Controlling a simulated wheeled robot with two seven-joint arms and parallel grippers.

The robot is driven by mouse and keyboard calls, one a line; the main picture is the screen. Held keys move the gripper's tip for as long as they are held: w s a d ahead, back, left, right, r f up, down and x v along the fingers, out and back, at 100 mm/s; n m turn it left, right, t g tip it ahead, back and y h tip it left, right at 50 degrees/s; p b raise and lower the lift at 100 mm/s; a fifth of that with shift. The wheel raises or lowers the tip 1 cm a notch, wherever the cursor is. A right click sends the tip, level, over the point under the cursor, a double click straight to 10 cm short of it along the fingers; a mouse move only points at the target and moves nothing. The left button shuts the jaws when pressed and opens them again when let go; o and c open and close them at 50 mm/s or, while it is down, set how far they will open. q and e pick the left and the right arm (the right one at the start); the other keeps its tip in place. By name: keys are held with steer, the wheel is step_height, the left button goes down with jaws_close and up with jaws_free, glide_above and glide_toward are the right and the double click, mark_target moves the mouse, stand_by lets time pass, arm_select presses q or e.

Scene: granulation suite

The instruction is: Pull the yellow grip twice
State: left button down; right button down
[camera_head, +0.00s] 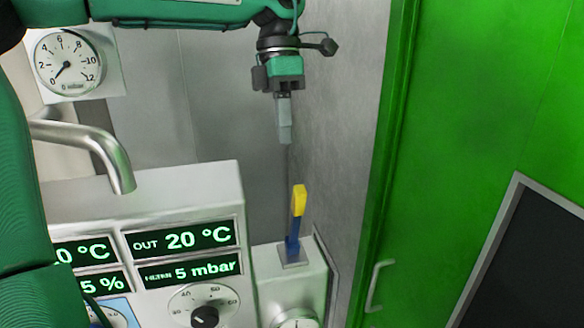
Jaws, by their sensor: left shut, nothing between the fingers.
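The yellow grip (299,200) is the upper end of a lever with a blue lower part (293,246). The lever stands nearly upright from a slot plate on top of a small light-grey box (281,279). My left gripper (285,138) points down above the grip, slightly to its left in the picture. Its fingers are together with nothing between them, and a gap shows between the fingertips and the grip. My right gripper is not seen.
A panel with green displays (181,241) and a dial knob (204,314) stands left of the lever box. A metal pipe (107,151) and a round gauge (68,62) are at left. A grey wall and a green door (455,150) with a handle (374,286) bound the right side.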

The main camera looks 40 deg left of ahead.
arm_select(q)
steer(key=p, duration=0.2)
glide_toward(295, 223)
steer(key=w+a, duration=0.2)
steer(key=a, duration=0.1)
steer(key=s+d+f+p, duration=0.2)
steer(key=d, duration=0.1)
steer(key=shift+s+d+f+p, duration=0.1)
steer(key=shift+s+p, duration=0.05)
steer(key=shift+p, duration=0.2)
steer(key=shift+f, duration=0.1)
